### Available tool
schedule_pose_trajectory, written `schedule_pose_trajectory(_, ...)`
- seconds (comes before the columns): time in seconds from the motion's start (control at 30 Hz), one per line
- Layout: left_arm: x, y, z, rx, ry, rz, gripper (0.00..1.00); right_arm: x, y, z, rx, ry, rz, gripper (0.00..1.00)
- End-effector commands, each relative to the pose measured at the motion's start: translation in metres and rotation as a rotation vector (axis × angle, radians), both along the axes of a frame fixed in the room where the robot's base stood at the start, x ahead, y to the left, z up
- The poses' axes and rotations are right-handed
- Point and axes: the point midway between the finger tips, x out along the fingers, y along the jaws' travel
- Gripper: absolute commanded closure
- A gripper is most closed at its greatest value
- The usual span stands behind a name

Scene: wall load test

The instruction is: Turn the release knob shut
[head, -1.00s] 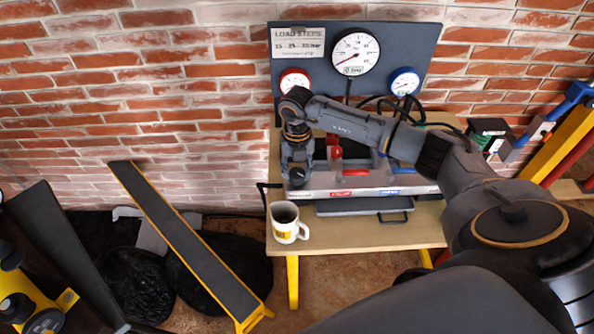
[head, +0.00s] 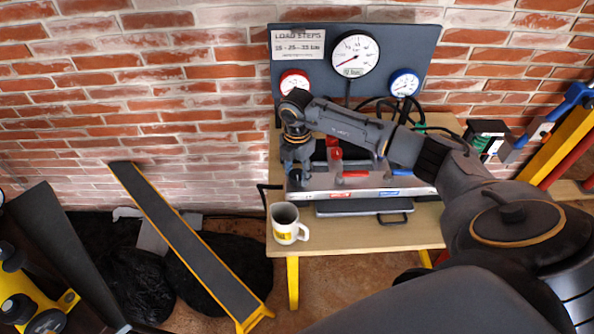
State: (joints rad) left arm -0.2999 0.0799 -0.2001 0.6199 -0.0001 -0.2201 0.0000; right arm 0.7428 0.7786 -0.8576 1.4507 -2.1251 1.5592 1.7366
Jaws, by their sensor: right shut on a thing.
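My right gripper (head: 295,180) points down at the left end of the pump unit (head: 362,194) on the wooden table. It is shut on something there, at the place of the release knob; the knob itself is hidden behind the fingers. A red-handled part (head: 336,155) of the pump shows just right of the gripper. The large white gauge (head: 355,54) on the dark board has its red needle toward the lower left. My left gripper is not in view.
A white mug (head: 287,223) stands at the table's front left (head: 345,235), close below the gripper. A dark laptop-like case (head: 362,207) lies before the pump. A red gauge (head: 294,82) and blue gauge (head: 404,83) flank the large one. A yellow-edged ramp (head: 185,240) leans on the wall.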

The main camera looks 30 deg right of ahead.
Motion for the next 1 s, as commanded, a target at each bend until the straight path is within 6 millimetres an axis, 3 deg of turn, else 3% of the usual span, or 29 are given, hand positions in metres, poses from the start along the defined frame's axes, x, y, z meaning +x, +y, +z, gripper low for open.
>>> schedule_pose_trajectory(0.73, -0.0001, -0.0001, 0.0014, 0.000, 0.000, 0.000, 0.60, 0.0005, -0.0002, 0.0004, 0.000, -0.002, -0.084, 0.89)
schedule_pose_trajectory(0.77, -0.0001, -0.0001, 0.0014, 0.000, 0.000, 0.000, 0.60, 0.0005, -0.0002, 0.0004, 0.000, -0.002, -0.084, 0.52)
schedule_pose_trajectory(0.8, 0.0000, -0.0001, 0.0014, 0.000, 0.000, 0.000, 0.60, 0.0005, -0.0002, 0.0004, -0.001, -0.001, -0.083, 0.43)
schedule_pose_trajectory(0.87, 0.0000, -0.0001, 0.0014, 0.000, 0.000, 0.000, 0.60, 0.0005, -0.0002, 0.0004, -0.001, -0.001, -0.083, 0.35)
schedule_pose_trajectory(1.0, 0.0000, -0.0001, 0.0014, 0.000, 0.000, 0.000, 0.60, 0.0003, -0.0001, 0.0003, -0.001, -0.001, -0.082, 0.35)
